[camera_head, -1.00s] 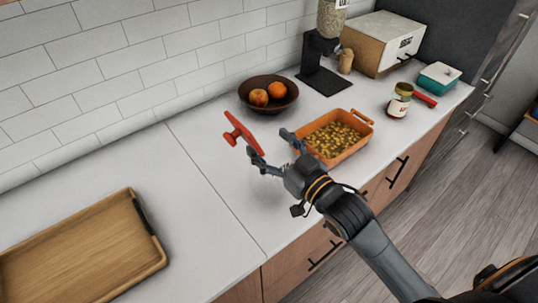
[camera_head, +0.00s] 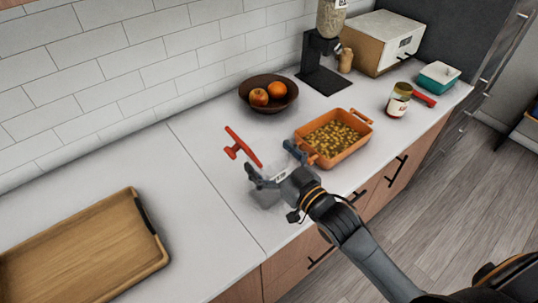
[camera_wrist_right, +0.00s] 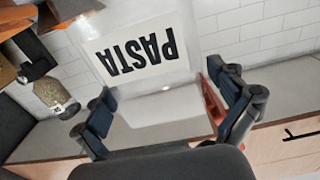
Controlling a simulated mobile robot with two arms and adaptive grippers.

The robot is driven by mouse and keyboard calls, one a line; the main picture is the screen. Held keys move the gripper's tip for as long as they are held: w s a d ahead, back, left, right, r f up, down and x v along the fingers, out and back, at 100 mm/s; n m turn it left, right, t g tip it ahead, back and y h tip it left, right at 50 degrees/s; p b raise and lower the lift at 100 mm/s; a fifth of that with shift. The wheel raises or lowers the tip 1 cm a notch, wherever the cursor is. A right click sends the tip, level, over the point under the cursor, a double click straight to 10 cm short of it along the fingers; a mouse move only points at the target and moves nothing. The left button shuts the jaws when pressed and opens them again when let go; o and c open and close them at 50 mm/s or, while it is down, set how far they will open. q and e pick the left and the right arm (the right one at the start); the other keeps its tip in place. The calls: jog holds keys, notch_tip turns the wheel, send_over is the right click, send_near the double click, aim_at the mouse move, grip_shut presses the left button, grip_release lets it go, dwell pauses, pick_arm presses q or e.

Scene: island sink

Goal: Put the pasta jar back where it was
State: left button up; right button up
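The pasta jar (camera_head: 281,175) is clear, with a white label, and looks empty. A red piece with a knob (camera_head: 243,147), apparently its lid, faces left, so the jar is tilted on its side. In the right wrist view the jar (camera_wrist_right: 165,105) fills the middle, its PASTA label upside down. My right gripper (camera_head: 270,161) has its blue fingers on both sides of the jar and holds it over the counter. The gripper also shows in the wrist view (camera_wrist_right: 163,110). The jar's outline is faint in the head view. My left gripper is not in view.
An orange dish of pasta (camera_head: 311,158) sits right of the gripper. A fruit bowl (camera_head: 270,105) is behind it. A dispenser (camera_head: 322,75), a sauce jar (camera_head: 398,101) and a teal container (camera_head: 438,77) stand farther right. A wooden tray (camera_head: 80,255) lies left. The counter between is clear.

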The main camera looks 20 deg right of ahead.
jog(key=shift+s+r, duration=0.1)
jog(key=shift+r, duration=0.05)
jog(key=b+v, duration=0.3)
jog(key=v, duration=0.8)
jog(key=shift+s+d, duration=0.15)
jog(key=shift+s, duration=0.25)
